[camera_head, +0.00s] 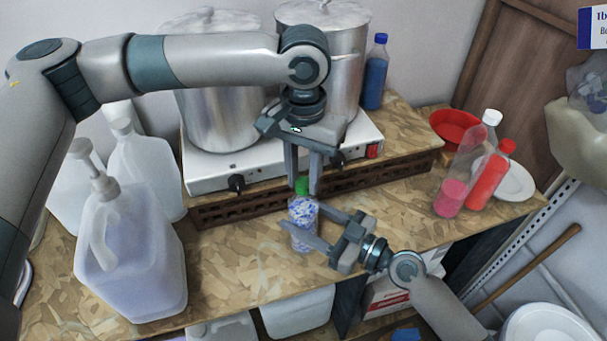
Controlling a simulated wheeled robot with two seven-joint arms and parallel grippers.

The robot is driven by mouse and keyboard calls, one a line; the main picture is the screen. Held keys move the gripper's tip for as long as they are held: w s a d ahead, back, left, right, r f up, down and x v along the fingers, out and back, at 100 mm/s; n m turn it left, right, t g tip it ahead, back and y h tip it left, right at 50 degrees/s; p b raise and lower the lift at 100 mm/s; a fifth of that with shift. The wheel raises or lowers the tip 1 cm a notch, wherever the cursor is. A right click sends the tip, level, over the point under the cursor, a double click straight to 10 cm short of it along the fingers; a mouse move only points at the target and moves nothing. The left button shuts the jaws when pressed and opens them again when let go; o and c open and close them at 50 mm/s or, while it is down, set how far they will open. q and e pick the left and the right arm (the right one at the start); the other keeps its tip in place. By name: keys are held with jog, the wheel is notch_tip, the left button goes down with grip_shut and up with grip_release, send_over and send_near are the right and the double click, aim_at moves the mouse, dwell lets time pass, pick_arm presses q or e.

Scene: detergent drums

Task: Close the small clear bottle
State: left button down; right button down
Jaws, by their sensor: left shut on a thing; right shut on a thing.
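The small clear bottle (303,236) stands upright on the wooden bench in the head view, with blue and white contents. A green cap (302,186) is at its top. My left gripper (302,186) comes down from above, its fingers shut on the green cap. My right gripper (303,221) comes in from the right and is shut around the bottle's body. The fingers hide part of the cap and bottle, and I cannot tell whether the cap is seated on the neck.
Behind the bottle, a white stove (210,176) carries two metal pots (215,110). A large pump jug (130,260) stands at the left. A pink-filled bottle (452,190) and a red bottle (488,180) stand at the right. The bench's front edge is just below the bottle.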

pick_arm(q)
jog(key=m, duration=0.9)
jog(key=shift+m, duration=0.4)
jog(key=c, duration=1.4)
grip_release()
jog(key=shift+c, duration=0.2)
jog(key=shift+r, duration=2.25)
jog(key=shift+c, duration=0.2)
